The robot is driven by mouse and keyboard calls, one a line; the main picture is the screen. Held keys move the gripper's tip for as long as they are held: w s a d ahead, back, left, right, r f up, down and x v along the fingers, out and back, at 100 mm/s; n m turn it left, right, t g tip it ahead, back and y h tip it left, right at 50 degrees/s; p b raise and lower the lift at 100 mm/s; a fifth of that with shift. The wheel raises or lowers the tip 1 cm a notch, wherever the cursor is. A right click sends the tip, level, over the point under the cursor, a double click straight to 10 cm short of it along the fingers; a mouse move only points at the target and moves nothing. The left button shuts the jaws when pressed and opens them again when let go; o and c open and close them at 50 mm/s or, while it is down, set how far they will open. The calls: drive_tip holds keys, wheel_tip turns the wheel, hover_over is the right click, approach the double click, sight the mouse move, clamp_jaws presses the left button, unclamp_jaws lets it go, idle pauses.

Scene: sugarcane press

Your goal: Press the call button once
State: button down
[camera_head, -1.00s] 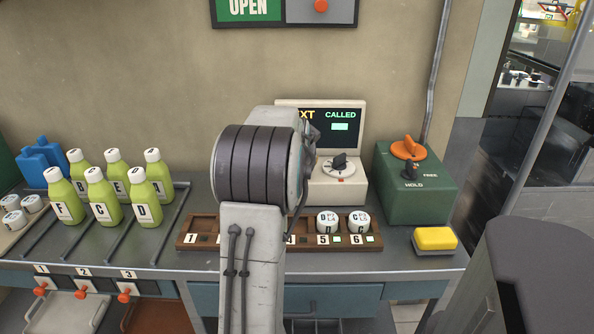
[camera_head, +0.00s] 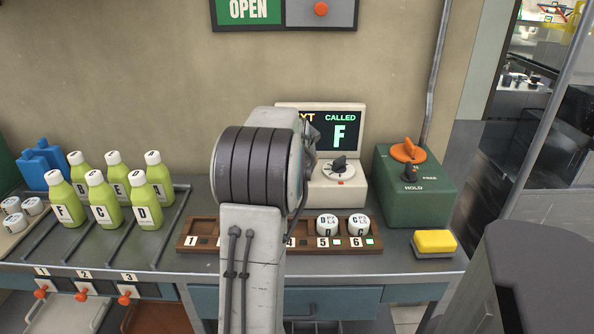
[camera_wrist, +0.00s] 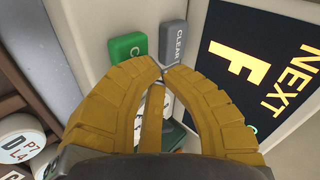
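The cream call machine (camera_head: 338,188) stands on the counter against the wall. Its screen (camera_head: 340,128) shows a large F under CALLED; the NEXT side is mostly hidden by my arm. In the wrist view the screen (camera_wrist: 262,65) shows NEXT with a yellow F. Next to it are a green button (camera_wrist: 127,46), its label mostly hidden but starting with C, and a grey CLEAR button (camera_wrist: 173,42). My gripper (camera_wrist: 161,73) is shut and empty, its tips together just in front of the buttons. Contact cannot be told. In the head view my arm hides the buttons.
A wooden numbered rack (camera_head: 372,250) with two white-capped items lies before the machine. A green box (camera_head: 415,185) with an orange knob and a yellow sponge-like block (camera_head: 435,241) are at right. Several green bottles (camera_head: 104,205) stand at left.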

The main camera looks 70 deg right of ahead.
drive_tip(key=shift+r, duration=0.45)
drive_tip(key=shift+r+p, duration=2.15)
drive_tip(key=shift+r, duration=0.4)
